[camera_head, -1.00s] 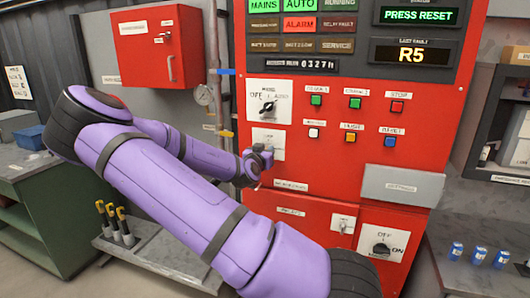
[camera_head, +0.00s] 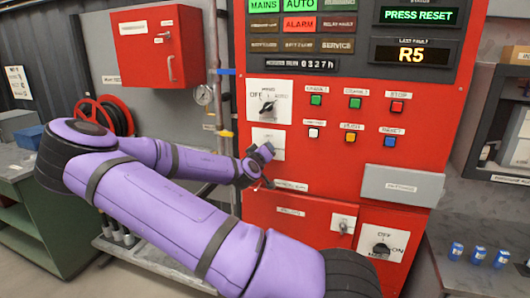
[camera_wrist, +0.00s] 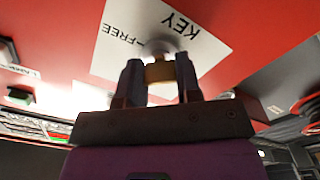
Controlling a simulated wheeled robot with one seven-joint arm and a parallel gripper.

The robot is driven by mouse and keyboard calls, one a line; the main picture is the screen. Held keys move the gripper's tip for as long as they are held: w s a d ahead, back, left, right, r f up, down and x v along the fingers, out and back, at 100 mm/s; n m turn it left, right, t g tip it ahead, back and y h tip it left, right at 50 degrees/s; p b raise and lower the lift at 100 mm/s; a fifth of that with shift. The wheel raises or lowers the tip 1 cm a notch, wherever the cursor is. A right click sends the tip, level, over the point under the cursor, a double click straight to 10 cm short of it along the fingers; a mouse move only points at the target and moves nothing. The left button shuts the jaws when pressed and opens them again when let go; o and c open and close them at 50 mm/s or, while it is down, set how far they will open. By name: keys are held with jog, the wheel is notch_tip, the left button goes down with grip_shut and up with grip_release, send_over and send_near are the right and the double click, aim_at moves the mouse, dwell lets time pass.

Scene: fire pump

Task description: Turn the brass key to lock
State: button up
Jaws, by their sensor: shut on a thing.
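The brass key (camera_wrist: 159,72) shows in the wrist view between my two fingers, in front of a silver round lock. My gripper (camera_wrist: 160,80) is shut on it. Behind the lock is a white plate (camera_wrist: 205,38) with the words "KEY" and "-FREE", upside down in this view. In the head view my gripper (camera_head: 262,154) is at the same white plate (camera_head: 268,137) on the red panel (camera_head: 295,215), below the mode switch. The key is hidden there by my gripper, and its exact angle cannot be told.
The mode switch (camera_head: 268,106) is just above my gripper. Coloured push buttons (camera_head: 351,137) lie to its right. A smaller switch (camera_head: 343,228) and an off/on rotary switch (camera_head: 382,248) are lower down. Pipes (camera_head: 223,110) and a gauge (camera_head: 203,94) stand to the left.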

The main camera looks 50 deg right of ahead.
jog(key=n, duration=0.4)
jog(key=shift+n, duration=2.8)
jog(key=o, duration=0.9)
jog(key=v, duration=1)
jog(key=shift+s+a+f, duration=0.1)
jog(key=shift+s+a, duration=0.05)
jog(key=shift+a, duration=0.2)
